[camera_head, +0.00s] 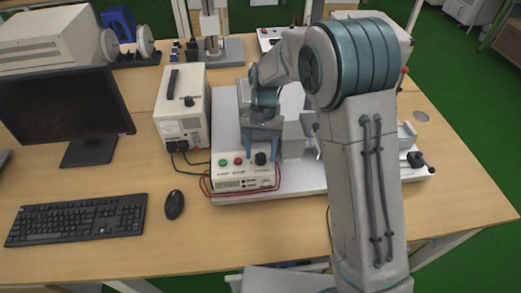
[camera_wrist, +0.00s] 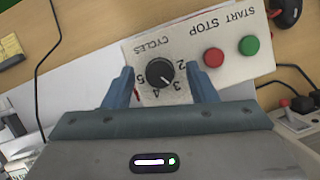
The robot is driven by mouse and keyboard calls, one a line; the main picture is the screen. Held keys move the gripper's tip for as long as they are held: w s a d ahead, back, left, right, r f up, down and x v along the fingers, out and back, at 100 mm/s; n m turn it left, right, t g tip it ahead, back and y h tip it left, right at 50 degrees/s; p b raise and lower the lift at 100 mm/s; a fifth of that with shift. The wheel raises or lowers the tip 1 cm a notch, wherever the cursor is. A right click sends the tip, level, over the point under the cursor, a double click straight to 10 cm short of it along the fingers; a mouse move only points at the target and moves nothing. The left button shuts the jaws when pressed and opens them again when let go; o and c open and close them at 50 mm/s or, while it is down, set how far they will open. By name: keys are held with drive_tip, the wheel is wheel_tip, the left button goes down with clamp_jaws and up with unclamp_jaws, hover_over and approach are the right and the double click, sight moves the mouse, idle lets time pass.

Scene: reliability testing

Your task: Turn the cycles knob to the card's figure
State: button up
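The control box (camera_head: 230,183) has a red button, a green button and a black cycles knob (camera_head: 260,158). In the wrist view the knob (camera_wrist: 160,72) sits on the white panel (camera_wrist: 187,35), among upside-down figures. Its white pointer mark aims to the lower right, seemingly near the 3; the exact setting is hard to read. My gripper (camera_head: 262,143) is over the box's knob end. In the wrist view my gripper (camera_wrist: 160,69) is open, one blue finger on each side of the knob, with visible gaps. I cannot make out a card with a readable figure.
A power supply (camera_head: 183,110) stands behind the box at left, with red and black leads. A monitor (camera_head: 65,105), keyboard (camera_head: 78,220) and mouse (camera_head: 174,204) are to the left. A white fixture plate (camera_head: 308,180) lies beside the box.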

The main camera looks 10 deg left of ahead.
drive_tip(key=shift+w+r, duration=0.1)
drive_tip(key=v, duration=1.3)
drive_tip(key=shift+r, duration=0.25)
drive_tip(key=shift+w, duration=0.1)
drive_tip(key=s+d+r+t, duration=0.4)
drive_tip(key=s+d, duration=0.5)
drive_tip(key=d, duration=0.4)
drive_tip(key=s+d+f+t, duration=0.3)
drive_tip(key=s+d, duration=0.6)
drive_tip(key=s, duration=0.4)
drive_tip(key=shift+f, duration=0.35)
drive_tip(key=shift+a, duration=0.1)
